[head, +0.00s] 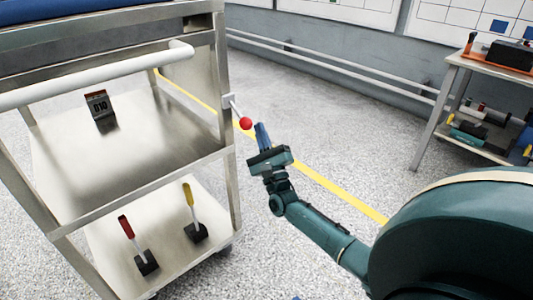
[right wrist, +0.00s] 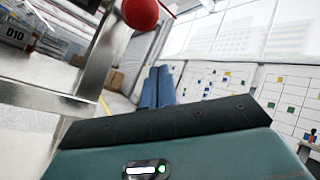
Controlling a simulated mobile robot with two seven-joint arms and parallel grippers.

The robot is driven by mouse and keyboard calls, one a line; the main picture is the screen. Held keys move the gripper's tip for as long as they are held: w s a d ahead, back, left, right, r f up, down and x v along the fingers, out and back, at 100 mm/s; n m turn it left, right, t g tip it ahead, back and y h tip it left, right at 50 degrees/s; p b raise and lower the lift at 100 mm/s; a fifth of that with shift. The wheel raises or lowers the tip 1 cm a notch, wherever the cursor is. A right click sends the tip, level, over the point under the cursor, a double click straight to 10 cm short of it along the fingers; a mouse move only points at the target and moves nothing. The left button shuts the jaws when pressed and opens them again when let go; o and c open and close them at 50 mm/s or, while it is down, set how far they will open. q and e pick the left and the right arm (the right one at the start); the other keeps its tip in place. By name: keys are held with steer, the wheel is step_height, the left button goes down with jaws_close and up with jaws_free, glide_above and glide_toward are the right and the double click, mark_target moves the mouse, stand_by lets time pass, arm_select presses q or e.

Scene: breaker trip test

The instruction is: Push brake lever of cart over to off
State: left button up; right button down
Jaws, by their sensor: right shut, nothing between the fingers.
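The cart (head: 231,75) is a metal trolley with shelves at the left of the head view. Its brake lever, a thin light rod with a red ball knob (head: 246,123), sticks out from the right corner post and slants down to the right. The red knob (right wrist: 140,12) also shows large at the top of the right wrist view. My right gripper (head: 261,130) is shut and empty, with blue fingertips just right of and slightly below the knob. In the right wrist view, the fingers (right wrist: 157,87) look apart from the knob. My left gripper is out of view.
A white push bar (head: 100,74) crosses the cart's near side. A workbench (head: 437,105) is at right. Open floor lies between.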

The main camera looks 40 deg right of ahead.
mark_target(239, 114)
arm_select(q)
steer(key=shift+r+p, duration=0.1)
steer(key=shift+p, duration=0.25)
arm_select(e)
steer(key=a+r, duration=0.2)
steer(key=shift+s+a+r, duration=0.15)
steer(key=shift+s+a, duration=0.25)
steer(key=shift+r, duration=0.15)
arm_select(q)
steer(key=p, duration=0.2)
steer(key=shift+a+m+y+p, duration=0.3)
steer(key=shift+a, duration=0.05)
arm_select(e)
steer(key=shift+s+r+n+g+y, duration=0.2)
steer(key=shift+s+n+g+y, duration=0.05)
steer(key=shift+n+g+y, duration=0.05)
arm_select(q)
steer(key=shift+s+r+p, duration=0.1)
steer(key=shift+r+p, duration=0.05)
steer(key=shift+p, duration=0.25)
arm_select(e)
steer(key=shift+r, duration=0.1)
